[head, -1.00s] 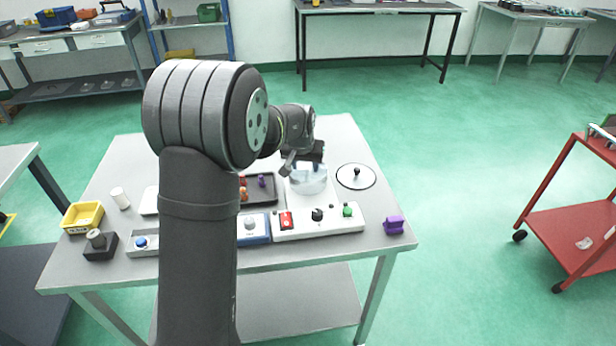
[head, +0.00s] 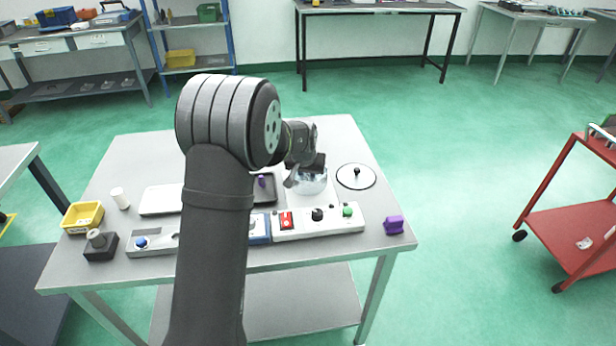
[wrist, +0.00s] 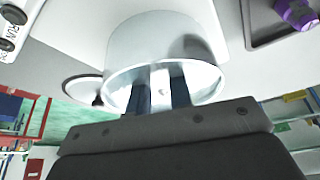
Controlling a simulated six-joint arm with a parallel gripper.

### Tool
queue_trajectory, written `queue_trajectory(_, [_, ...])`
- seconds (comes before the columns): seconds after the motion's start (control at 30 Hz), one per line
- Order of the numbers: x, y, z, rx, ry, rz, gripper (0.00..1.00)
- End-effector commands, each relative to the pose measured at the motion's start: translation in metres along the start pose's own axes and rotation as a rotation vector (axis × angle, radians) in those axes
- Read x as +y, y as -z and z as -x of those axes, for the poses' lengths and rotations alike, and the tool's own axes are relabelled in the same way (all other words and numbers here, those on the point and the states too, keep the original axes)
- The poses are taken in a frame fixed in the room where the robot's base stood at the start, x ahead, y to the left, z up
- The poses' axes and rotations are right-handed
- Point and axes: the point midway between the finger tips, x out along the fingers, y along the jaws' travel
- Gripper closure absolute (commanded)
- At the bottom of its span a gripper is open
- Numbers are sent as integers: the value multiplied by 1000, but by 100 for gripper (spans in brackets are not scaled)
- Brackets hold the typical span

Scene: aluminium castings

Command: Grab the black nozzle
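I cannot make out the black nozzle in either view. In the wrist view, my gripper's two dark fingers (wrist: 160,90) reach through the mouth of the bowl (wrist: 205,78). A gap shows between the fingers, but their tips are hidden inside, so I cannot tell whether they hold anything.
A white control box (head: 335,222) with a red switch and knobs stands in front of the bowl. A round lid (head: 368,181) with a dark knob lies to its right. A dark tray (head: 272,198) holds a purple part (head: 263,182). Another purple part (head: 393,225) is near the right edge.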

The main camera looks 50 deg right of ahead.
Motion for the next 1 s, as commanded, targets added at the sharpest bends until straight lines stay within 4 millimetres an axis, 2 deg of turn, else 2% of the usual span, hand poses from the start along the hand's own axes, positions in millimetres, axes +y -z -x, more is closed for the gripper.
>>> queue_trajectory(0.03, [0, 0, 0, 0, 0, 0, 95])
queue_trajectory(0.07, [0, 0, 0, 0, 0, 0, 100])
queue_trajectory(0.47, [0, 3, 5, 2, 0, 0, 100])
queue_trajectory(0.57, [0, 6, 14, 3, 0, 0, 100])
queue_trajectory(0.73, [0, 17, 40, 4, 0, 0, 100])
queue_trajectory(1.0, [56, 1, 86, 3, -2, -4, 100])
